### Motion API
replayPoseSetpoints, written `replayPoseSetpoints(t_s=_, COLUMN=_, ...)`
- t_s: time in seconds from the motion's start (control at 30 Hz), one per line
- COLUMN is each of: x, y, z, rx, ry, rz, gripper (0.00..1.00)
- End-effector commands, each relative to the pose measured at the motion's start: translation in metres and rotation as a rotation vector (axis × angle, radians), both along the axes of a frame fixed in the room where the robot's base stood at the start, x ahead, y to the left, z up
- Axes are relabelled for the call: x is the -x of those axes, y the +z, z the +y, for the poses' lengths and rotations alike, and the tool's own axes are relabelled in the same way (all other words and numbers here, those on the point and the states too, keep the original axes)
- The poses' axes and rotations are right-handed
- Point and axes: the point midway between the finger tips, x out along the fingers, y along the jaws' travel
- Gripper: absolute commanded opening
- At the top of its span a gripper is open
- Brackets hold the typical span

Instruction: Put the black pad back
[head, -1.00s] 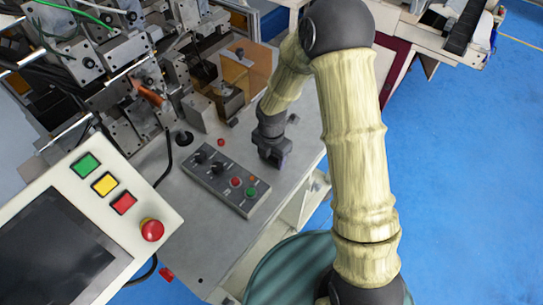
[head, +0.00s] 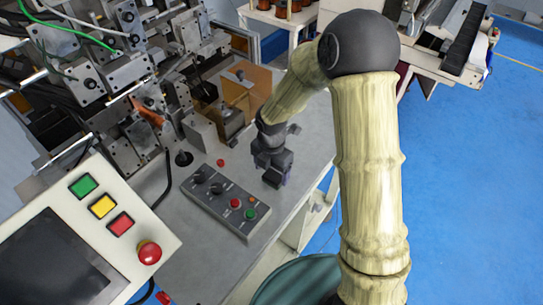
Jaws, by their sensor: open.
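My gripper (head: 275,180) is low over the grey machine table, to the right of the grey control box and apart from it. Its jaws are small and dark in this view, and open. I see nothing held between them. I cannot pick out the black pad for certain. A small round black piece (head: 184,158) stands on the table left of the gripper, near the metal blocks. Another small dark piece (head: 294,129) shows beside my wrist; I cannot tell whether it is loose or part of my arm.
The control box (head: 225,202) with knobs and buttons lies on the table (head: 190,265). A small red button (head: 220,163) is behind it. The coil winder's metal fixtures and an amber cover (head: 247,88) stand behind. A touch panel (head: 60,245) fills the lower left. Blue floor is clear at right.

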Motion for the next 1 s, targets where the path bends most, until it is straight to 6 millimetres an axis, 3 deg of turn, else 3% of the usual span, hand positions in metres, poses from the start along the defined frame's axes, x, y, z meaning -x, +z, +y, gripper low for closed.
replayPoseSetpoints(t_s=0.2, x=-0.002, y=0.045, z=0.0, rx=-0.001, ry=-0.002, rz=-0.006, gripper=0.78)
replayPoseSetpoints(t_s=0.4, x=-0.001, y=0.072, z=0.0, rx=0.0, ry=-0.001, rz=-0.003, gripper=0.78)
replayPoseSetpoints(t_s=1.0, x=0.0, y=0.078, z=0.0, rx=0.0, ry=0.001, rz=0.0, gripper=0.78)
